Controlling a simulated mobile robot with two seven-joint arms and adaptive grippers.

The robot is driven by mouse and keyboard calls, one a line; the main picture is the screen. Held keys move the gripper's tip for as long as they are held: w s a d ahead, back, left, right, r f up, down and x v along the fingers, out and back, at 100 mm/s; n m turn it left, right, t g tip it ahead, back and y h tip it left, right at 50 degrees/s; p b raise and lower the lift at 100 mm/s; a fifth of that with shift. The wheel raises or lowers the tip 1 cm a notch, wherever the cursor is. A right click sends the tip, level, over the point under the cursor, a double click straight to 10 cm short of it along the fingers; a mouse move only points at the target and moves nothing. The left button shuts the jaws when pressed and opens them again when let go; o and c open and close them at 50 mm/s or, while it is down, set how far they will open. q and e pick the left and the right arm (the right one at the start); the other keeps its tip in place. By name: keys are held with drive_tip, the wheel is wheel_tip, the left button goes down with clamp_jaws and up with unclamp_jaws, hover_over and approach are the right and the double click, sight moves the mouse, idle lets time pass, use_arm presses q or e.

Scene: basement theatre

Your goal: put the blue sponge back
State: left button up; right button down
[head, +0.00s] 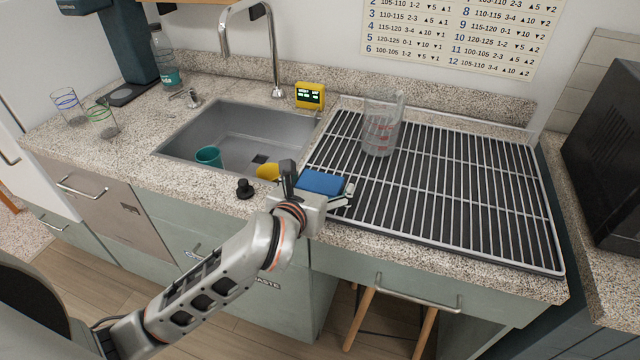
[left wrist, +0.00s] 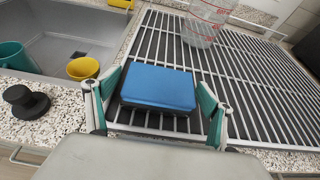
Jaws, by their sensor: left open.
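The blue sponge (head: 322,182) lies at the front left corner of the drying rack (head: 450,165), over its bars. It also shows in the left wrist view (left wrist: 158,87), flat, with a dark underside. My left gripper (head: 319,187) is open, with one finger on each side of the sponge. In the left wrist view a narrow gap shows between the sponge and each green-padded finger. My right gripper is not in view.
A clear measuring jug (head: 382,125) stands on the rack behind the sponge. Left of it is the sink (head: 240,125) with a teal cup (head: 208,157) and a yellow cup (head: 267,171). A black knob-like object (head: 244,188) stands on the front counter edge. A yellow timer (head: 310,95) sits behind the sink. The rack's right side is clear.

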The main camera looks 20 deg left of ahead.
use_arm(q)
drive_tip(key=p+v, duration=0.2)
drive_tip(key=v, duration=1)
drive_tip(key=shift+r, duration=0.1)
